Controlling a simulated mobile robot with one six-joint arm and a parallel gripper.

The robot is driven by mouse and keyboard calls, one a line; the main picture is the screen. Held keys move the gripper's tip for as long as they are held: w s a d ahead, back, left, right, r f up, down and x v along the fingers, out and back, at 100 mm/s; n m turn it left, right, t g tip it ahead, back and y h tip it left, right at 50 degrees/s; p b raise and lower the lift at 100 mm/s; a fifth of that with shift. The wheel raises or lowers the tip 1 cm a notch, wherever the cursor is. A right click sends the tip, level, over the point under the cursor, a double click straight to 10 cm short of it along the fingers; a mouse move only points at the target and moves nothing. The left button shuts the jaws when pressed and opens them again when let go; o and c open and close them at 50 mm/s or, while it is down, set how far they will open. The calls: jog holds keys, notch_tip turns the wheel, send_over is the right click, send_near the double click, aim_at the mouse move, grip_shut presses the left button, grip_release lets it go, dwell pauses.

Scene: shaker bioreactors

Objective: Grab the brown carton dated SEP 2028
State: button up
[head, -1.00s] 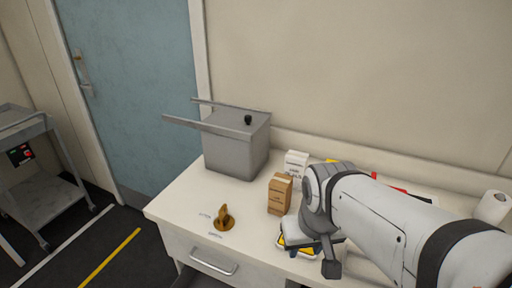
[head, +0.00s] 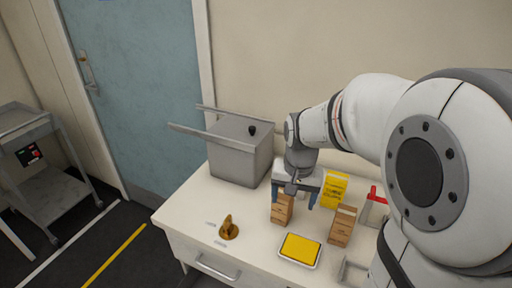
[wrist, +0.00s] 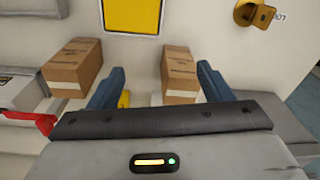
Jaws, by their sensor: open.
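Two brown cartons stand on the white bench. One (head: 282,210) is close beside my gripper, and the other (head: 342,226) is to its right. In the wrist view the first carton (wrist: 180,75) is at centre right, near the right finger, and the other (wrist: 75,68) lies left, outside the left finger. The printing on both is too small to read, so I cannot tell which is dated SEP 2028. My gripper (head: 294,199) is open and empty, pointing down above the bench behind the first carton; its fingers also show in the wrist view (wrist: 160,72).
A yellow pad in a white tray (head: 300,249) lies in front of the cartons. A bronze object (head: 228,230) stands left. A grey lidded box (head: 240,155) is behind left. A yellow packet (head: 333,189) and a red-handled item (head: 375,205) are at the right.

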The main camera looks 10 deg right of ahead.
aim_at(283, 199)
jog(key=w+m+p, duration=0.1)
jog(key=w, duration=0.1)
jog(key=w+m+p, duration=0.1)
jog(key=w, duration=0.2)
jog(key=shift+w+g, duration=0.35)
jog(key=shift+g, duration=0.05)
jog(key=shift+w+f+p, duration=0.25)
jog(key=shift+w+p, duration=0.05)
jog(key=shift+p, duration=0.05)
jog(key=shift+w+f+m, duration=0.15)
jog(key=shift+f+m, duration=0.1)
jog(key=shift+m, duration=0.05)
jog(key=shift+f, duration=0.95)
jog(key=shift+w+a+f+p, duration=0.15)
jog(key=shift+f+p, duration=0.35)
jog(key=shift+f, duration=0.9)
jog(key=shift+w+a+f+p, duration=0.15)
jog(key=shift+f+p, duration=0.35)
jog(key=shift+f, duration=0.9)
jog(key=shift+d, duration=0.1)
jog(key=shift+w, duration=0.1)
jog(key=c, duration=1.1)
jog(key=shift+c, duration=0.2)
